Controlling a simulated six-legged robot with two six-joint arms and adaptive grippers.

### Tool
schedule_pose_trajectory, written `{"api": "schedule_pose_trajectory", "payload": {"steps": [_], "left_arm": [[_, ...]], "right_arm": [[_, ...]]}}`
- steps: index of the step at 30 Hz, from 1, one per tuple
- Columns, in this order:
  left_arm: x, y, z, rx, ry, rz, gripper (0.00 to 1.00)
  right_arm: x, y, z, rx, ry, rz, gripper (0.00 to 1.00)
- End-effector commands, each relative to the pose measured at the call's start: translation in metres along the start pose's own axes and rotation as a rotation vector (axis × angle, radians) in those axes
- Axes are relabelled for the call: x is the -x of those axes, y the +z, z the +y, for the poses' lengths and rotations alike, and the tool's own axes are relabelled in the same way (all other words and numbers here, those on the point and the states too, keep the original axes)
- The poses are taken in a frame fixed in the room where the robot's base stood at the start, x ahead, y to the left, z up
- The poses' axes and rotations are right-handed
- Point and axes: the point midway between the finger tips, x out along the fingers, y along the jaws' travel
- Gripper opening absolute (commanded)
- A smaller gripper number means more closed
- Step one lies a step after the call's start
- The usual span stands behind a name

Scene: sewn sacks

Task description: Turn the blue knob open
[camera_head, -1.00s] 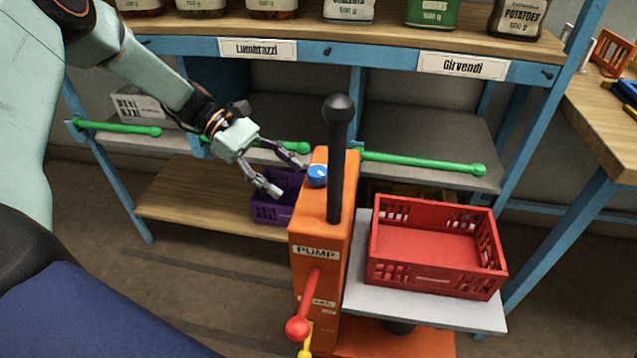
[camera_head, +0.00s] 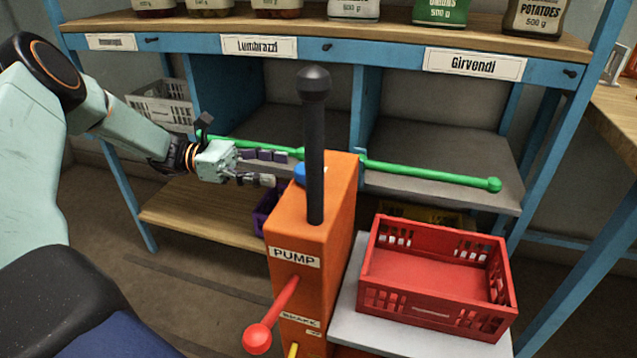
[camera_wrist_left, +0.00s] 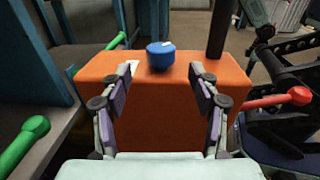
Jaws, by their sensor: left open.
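The blue knob (camera_head: 300,174) sits on top of the orange pump box (camera_head: 320,215), partly hidden behind the black upright lever (camera_head: 315,140) in the head view. My left gripper (camera_head: 281,168) is open and empty, just left of the knob, its fingers pointing toward it. In the left wrist view the knob (camera_wrist_left: 160,55) has a small white mark on top and stands beyond and between the two open fingertips (camera_wrist_left: 160,72), not touched by them. My right gripper is not in view.
A red lever (camera_head: 270,315) sticks out of the pump's front. A red crate (camera_head: 440,313) stands on a grey platform to the right. Green bars (camera_head: 430,175) run along the shelf behind. A purple crate (camera_head: 262,215) is behind the pump.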

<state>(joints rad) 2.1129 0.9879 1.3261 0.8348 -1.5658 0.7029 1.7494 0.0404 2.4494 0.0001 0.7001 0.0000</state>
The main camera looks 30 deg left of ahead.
Motion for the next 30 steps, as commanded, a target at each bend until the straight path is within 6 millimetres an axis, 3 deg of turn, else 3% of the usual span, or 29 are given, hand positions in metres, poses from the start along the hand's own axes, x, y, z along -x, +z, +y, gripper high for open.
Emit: {"api": "schedule_pose_trajectory", "payload": {"steps": [5, 18, 30], "left_arm": [[-0.003, 0.0, 0.0, 0.001, 0.004, -0.012, 0.62], [-0.063, 0.001, 0.0, 0.0, 0.003, -0.01, 0.62], [-0.074, 0.001, 0.0, 0.001, 0.005, -0.009, 0.62]], "right_arm": [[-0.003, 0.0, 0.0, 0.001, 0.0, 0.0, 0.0], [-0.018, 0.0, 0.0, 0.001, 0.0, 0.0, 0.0], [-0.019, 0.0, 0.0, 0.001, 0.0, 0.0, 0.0]]}}
